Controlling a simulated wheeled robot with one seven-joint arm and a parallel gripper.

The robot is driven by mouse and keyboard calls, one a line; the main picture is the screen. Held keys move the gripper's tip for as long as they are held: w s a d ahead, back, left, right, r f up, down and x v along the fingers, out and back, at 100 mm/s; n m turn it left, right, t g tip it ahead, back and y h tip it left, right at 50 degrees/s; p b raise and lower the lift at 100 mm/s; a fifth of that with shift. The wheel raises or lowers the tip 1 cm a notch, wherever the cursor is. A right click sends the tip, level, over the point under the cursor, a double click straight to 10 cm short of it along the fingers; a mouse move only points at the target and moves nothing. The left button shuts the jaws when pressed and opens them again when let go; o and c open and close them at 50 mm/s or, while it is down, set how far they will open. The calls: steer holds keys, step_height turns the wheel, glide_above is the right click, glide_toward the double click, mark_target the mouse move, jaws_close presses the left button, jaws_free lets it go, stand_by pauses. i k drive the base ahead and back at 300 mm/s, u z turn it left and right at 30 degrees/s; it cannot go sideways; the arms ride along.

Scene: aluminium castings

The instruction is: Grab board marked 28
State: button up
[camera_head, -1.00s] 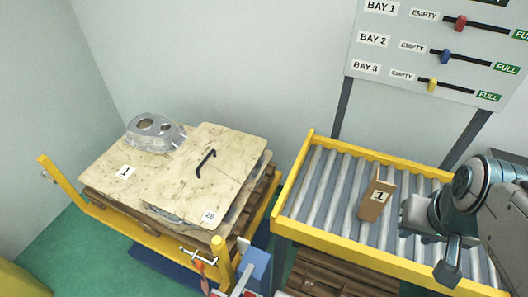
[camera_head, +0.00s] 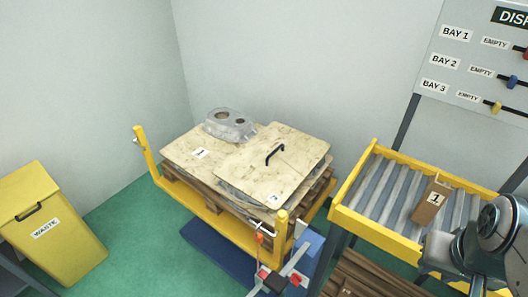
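The board marked 28 (camera_head: 248,172) is a pale, speckled wooden sheet with a black bar handle (camera_head: 275,154) near its middle. Its label (camera_head: 273,197), at the front corner, is small and hard to read now. It lies on top of a stack, overlapping the board marked 1 (camera_head: 185,150). My gripper (camera_head: 456,268) is at the lower right, in front of the roller conveyor, well away from the board. Its fingers appear apart with nothing between them; the lower finger is partly cut off by the frame.
A grey metal casting (camera_head: 230,125) sits on the board marked 1. The stack stands on a pallet in a yellow-framed cart (camera_head: 220,222). A brown block marked 1 (camera_head: 431,200) stands on the roller conveyor (camera_head: 375,190). A yellow waste bin (camera_head: 50,225) is left; green floor lies between.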

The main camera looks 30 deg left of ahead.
mark_target(268, 168)
steer(key=u, duration=1.15)
steer(key=i, duration=0.2)
steer(key=u, duration=1.9)
steer(key=i, duration=2.45)
steer(key=z, duration=3.6)
